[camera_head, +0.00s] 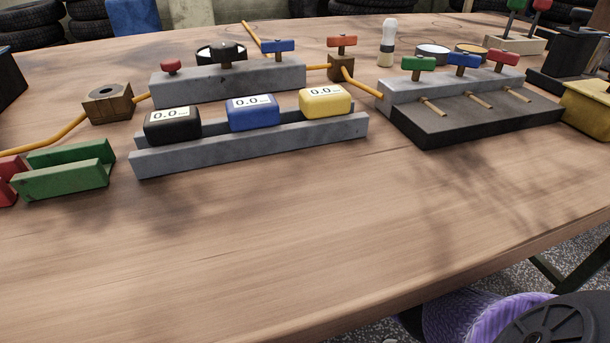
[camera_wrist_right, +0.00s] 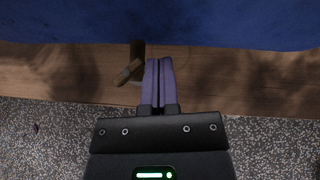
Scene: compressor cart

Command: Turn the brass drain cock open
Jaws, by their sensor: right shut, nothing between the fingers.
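No part is clearly marked as the brass drain cock. A brown block with an orange-red T-handle (camera_head: 342,42) sits on the orange hose, right of the rear grey rail. Another brown block with a round hole in its top (camera_head: 108,102) is on the hose at left. On the right unit, green (camera_head: 418,63), blue (camera_head: 463,60) and red (camera_head: 503,56) handles stand above thin brass-coloured rods. My right gripper (camera_wrist_right: 158,84) shows purple fingers shut together and empty, seen over the table edge and floor in the wrist view. My left gripper is not in view.
A grey rack (camera_head: 250,150) holds black, blue and yellow gauges reading 0.0. A green channel bracket (camera_head: 65,175) lies at left, a yellow box (camera_head: 590,108) at right. The front wooden tabletop (camera_head: 270,240) is clear. Blue fills the top of the wrist view.

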